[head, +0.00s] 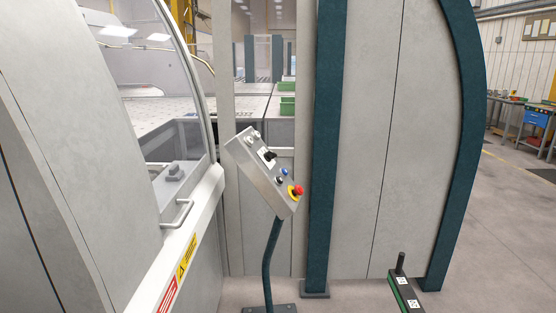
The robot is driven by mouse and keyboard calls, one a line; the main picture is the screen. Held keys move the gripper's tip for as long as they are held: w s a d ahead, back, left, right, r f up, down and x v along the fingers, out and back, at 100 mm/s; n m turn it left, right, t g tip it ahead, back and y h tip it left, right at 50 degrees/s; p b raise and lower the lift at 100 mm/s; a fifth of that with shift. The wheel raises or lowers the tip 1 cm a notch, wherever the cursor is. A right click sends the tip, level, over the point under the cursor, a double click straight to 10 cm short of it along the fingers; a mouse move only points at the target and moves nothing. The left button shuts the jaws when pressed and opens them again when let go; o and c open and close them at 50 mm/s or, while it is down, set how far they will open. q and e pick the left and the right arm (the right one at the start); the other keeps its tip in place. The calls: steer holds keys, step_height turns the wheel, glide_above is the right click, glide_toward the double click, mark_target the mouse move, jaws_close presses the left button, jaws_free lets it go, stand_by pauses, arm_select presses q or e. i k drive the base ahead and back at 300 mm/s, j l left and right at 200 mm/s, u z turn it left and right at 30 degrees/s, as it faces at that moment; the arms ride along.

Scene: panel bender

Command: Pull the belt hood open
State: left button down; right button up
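A light grey hood (192,208) with a curved, framed clear window (150,75) fills the left side of the head view. It looks closed, though its far edge is partly cut off by the frame. A grey bar handle (180,214) sits on its lower front rail. Neither of my grippers can be made out, and nothing touches the handle.
A tilted control panel (268,172) with a red button stands on a dark post (272,262) right of the handle. A dark green column (326,140) and curved grey housing (425,140) stand beyond. A black-green piece (404,293) is at the bottom.

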mark_target(168, 214)
steer(key=i+l, duration=0.1)
steer(key=i, duration=0.5)
steer(key=i+l+u, duration=0.1)
steer(key=i+u, duration=0.15)
steer(key=i, duration=0.2)
steer(key=i+l+u, duration=0.25)
steer(key=i, duration=0.25)
steer(key=i+l+u, duration=0.2)
steer(key=i, duration=0.25)
steer(key=u, duration=0.4)
steer(key=l+u, duration=0.1)
steer(key=u, duration=0.75)
steer(key=k+u, duration=0.1)
steer(key=u, duration=0.3)
